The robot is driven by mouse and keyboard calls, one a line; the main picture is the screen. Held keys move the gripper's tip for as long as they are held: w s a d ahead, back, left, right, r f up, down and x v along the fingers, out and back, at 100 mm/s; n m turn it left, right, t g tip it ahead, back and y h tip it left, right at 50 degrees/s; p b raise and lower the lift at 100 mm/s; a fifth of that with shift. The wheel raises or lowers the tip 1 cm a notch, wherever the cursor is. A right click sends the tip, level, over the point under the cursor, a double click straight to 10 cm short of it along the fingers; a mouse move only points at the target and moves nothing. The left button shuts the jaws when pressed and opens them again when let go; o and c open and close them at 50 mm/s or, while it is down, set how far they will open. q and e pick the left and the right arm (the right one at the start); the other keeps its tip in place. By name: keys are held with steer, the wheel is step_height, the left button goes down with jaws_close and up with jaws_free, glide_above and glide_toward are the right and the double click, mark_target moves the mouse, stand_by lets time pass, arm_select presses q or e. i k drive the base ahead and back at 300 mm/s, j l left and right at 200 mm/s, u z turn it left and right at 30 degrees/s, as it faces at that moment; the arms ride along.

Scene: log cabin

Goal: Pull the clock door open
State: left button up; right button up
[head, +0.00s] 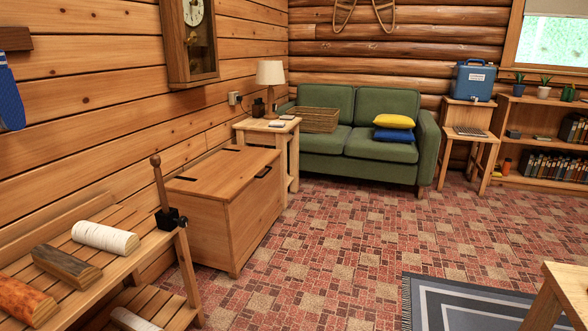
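A wooden wall clock (188,42) hangs on the left log wall, above the wooden chest. Its white dial (193,12) is at the top edge of the view, and a brass pendulum shows below it. The top of the case is cut off by the frame. The clock's door looks shut against the case, though I cannot make out its edge or handle clearly. Neither of my grippers is in view.
A wooden chest (222,207) stands under the clock. A slatted rack with logs (105,237) is at the lower left. A side table with a lamp (270,77) and a green sofa (352,165) stand behind. The patterned floor (330,260) is mostly clear.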

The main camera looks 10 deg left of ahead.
mark_target(181, 40)
steer(key=i+j, duration=0.1)
steer(key=i, duration=1.6)
steer(key=i+u, duration=0.3)
steer(key=i+l+u, duration=0.1)
steer(key=i+u, duration=0.15)
steer(key=i, duration=0.3)
